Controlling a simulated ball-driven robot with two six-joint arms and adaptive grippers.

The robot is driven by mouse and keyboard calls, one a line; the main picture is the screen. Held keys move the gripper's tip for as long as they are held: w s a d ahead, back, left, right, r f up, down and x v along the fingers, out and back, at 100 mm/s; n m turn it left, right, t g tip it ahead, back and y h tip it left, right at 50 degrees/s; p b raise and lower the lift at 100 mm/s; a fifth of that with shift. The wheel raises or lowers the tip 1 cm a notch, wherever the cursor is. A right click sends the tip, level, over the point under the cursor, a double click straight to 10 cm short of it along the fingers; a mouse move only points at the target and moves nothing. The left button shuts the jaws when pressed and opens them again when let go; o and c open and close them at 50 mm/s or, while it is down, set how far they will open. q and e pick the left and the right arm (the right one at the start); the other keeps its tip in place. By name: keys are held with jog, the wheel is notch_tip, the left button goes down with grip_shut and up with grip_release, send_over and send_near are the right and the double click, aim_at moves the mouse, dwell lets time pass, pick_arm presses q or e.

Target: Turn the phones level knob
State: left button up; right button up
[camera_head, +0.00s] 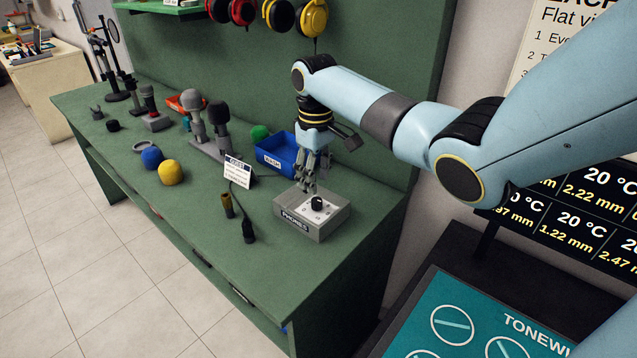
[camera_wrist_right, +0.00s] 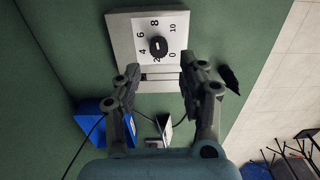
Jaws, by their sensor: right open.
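The phones box (camera_head: 311,215) is a grey box marked PHONES on the green bench, near its right end. Its black level knob (camera_head: 317,203) stands on a white dial plate on top. In the right wrist view the knob (camera_wrist_right: 158,46) sits on a plate with numbers around it. My right gripper (camera_head: 312,188) is open just above and behind the knob, pointing down. In the wrist view its two fingers (camera_wrist_right: 156,82) are spread, with the knob beyond their tips and nothing between them. My left gripper is not in view.
A blue bin (camera_head: 280,155) stands behind the box. A small sign card (camera_head: 239,170), loose plugs (camera_head: 249,231) and microphones (camera_head: 218,117) lie or stand to the left. Headphones (camera_head: 280,14) hang on the green back panel. The bench front right of the box is clear.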

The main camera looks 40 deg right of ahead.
aim_at(317, 200)
notch_tip(317, 200, down, 7)
jog(key=b, duration=0.7)
jog(key=shift+d+f, duration=0.1)
jog(key=shift+f, duration=0.05)
jog(key=shift+r, duration=0.35)
jog(key=c, duration=0.4)
jog(key=shift+c, duration=1.3)
